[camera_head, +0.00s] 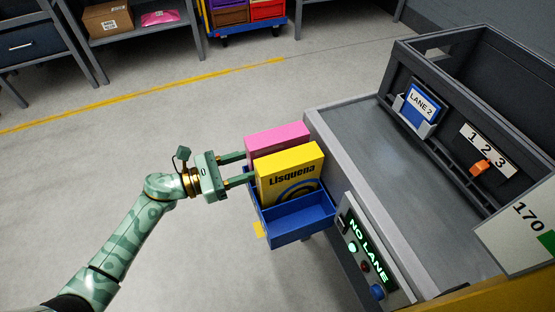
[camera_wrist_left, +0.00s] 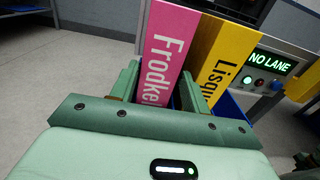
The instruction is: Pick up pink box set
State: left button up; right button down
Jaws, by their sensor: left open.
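A pink box (camera_head: 277,138) stands upright beside a yellow box (camera_head: 289,172) in a blue bin (camera_head: 302,216) at the conveyor's left side. My left gripper (camera_head: 248,167) is open at the boxes' left end. Its fingers (camera_wrist_left: 159,88) lie either side of the pink box's near end, one on the outer side and one towards the yellow box. I cannot tell whether they touch it.
A grey conveyor (camera_head: 378,150) with a raised dark side wall lies to the right. A control panel (camera_head: 366,256) reads "NO LANE". Shelves (camera_head: 135,28) and a cart (camera_head: 243,18) stand at the back. The floor left of the bin is clear.

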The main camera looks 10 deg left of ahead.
pick_arm(q)
jog(key=r+x, duration=0.1)
jog(key=x, duration=0.5)
jog(key=shift+w+b, duration=0.2)
jog(key=shift+b, duration=0.2)
jog(key=c, duration=0.9)
